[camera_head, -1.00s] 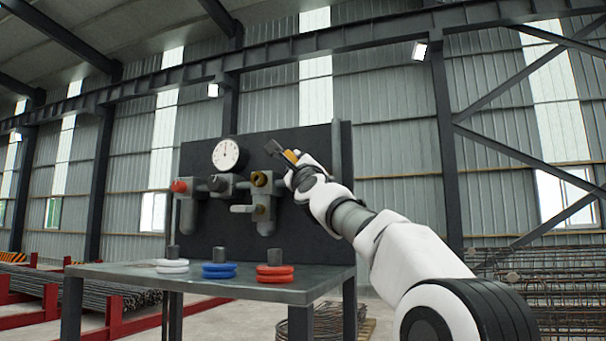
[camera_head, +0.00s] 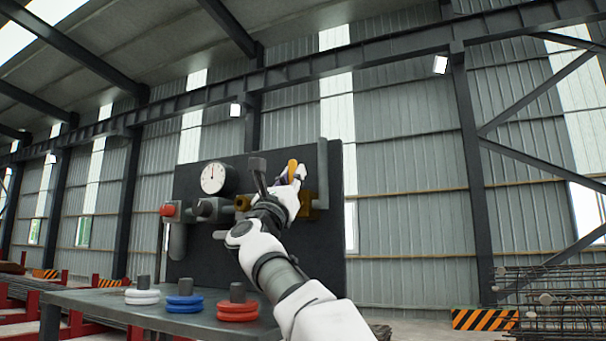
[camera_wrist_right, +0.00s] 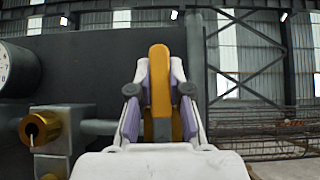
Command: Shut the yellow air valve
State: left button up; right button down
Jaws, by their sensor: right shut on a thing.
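The yellow valve handle (camera_head: 292,166) stands upright on the right side of the dark panel (camera_head: 331,243). It also shows upright in the right wrist view (camera_wrist_right: 160,80), between the two fingers. My right gripper (camera_head: 291,176) is shut on the handle. In the wrist view the gripper (camera_wrist_right: 160,92) has one finger at each side of it. My right arm hides much of the pipework below the handle. My left gripper is not in view.
A round gauge (camera_head: 213,178), a red knob (camera_head: 168,209) and a brass fitting (camera_wrist_right: 40,128) are left of the handle. A table (camera_head: 75,302) in front carries white (camera_head: 142,297), blue (camera_head: 184,303) and red (camera_head: 238,311) discs.

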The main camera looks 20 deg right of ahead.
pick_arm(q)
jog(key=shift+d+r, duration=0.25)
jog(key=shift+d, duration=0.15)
pick_arm(e)
jog(key=shift+s+d+r+m+g+h, duration=0.2)
jog(key=shift+r+m+g+h, duration=0.15)
jog(key=shift+m, duration=0.25)
jog(key=shift+f, duration=0.1)
jog(key=c, duration=1.1)
grip_release()
jog(key=shift+w+f, duration=0.1)
jog(key=shift+f, duration=0.05)
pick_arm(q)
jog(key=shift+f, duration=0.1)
pick_arm(e)
jog(key=shift+a+f, duration=0.15)
jog(key=s+a, duration=0.2)
jog(key=a, duration=0.1)
jog(key=s+a, duration=0.6)
jog(key=shift+a+f, duration=0.15)
jog(key=shift+f, duration=0.15)
